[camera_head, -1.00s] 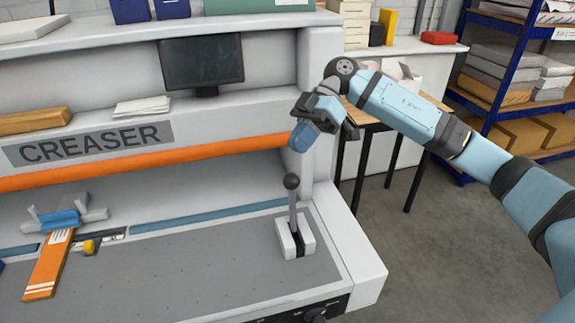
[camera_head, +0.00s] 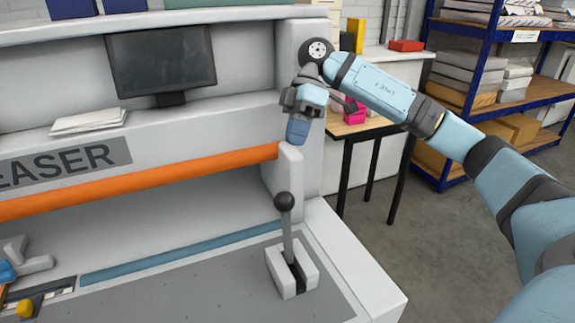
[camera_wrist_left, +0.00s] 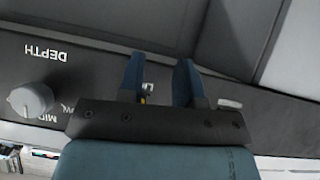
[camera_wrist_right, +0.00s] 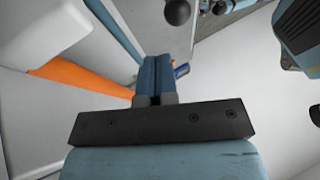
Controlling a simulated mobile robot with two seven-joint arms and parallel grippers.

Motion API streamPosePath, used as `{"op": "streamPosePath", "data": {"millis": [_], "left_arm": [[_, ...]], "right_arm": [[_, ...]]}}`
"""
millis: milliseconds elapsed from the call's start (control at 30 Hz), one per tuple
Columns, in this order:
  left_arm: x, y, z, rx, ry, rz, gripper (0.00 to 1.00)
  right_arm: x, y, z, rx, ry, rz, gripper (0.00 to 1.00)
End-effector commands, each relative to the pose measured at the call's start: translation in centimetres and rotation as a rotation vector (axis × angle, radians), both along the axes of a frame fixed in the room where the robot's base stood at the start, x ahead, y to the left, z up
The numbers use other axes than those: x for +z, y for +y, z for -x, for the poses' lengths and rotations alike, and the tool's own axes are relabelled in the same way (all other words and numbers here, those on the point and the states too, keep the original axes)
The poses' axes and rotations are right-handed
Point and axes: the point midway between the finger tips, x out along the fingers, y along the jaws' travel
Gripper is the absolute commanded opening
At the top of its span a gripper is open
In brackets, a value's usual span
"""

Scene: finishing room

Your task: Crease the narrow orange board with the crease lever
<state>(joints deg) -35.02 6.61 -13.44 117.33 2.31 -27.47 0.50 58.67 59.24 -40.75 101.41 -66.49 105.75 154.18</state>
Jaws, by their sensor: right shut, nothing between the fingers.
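The crease lever (camera_head: 288,240) stands nearly upright in a white slotted base at the right end of the creaser's grey bed, with a dark ball knob on top. The knob also shows at the top of the right wrist view (camera_wrist_right: 178,12). My right gripper (camera_head: 297,135) is shut and empty, pointing down above the knob and apart from it. Its blue fingers (camera_wrist_right: 158,75) are together in the right wrist view. My left gripper (camera_wrist_left: 160,78) is open in front of the creaser's control panel, with a gap between its fingers. The narrow orange board is almost wholly outside the head view.
The orange bar (camera_head: 140,178) spans the creaser above the bed. A blue clamp (camera_head: 6,271) and yellow knob (camera_head: 25,308) are at the left edge. A black-legged table (camera_head: 375,130) and blue shelving (camera_head: 490,95) stand right, with bare floor between.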

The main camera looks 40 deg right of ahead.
Motion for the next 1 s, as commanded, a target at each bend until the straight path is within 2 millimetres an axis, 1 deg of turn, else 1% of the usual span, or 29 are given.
{"op": "streamPosePath", "data": {"millis": [300,500,700,1000], "left_arm": [[-0.3,0.3,-0.4,-0.006,-0.007,-0.010,0.32],[-0.2,0.3,-0.4,-0.007,-0.011,-0.009,0.32],[0.0,0.2,-0.5,-0.003,-0.016,-0.004,0.32],[0.1,-0.1,-0.6,0.003,-0.015,0.004,0.32]], "right_arm": [[-4.5,2.7,1.4,0.004,0.004,0.000,0.00],[-6.9,4.2,2.1,0.003,0.001,-0.002,0.00],[-7.9,4.8,2.4,0.001,0.000,-0.001,0.00],[-7.9,4.8,2.4,0.001,0.000,-0.001,0.00]]}}
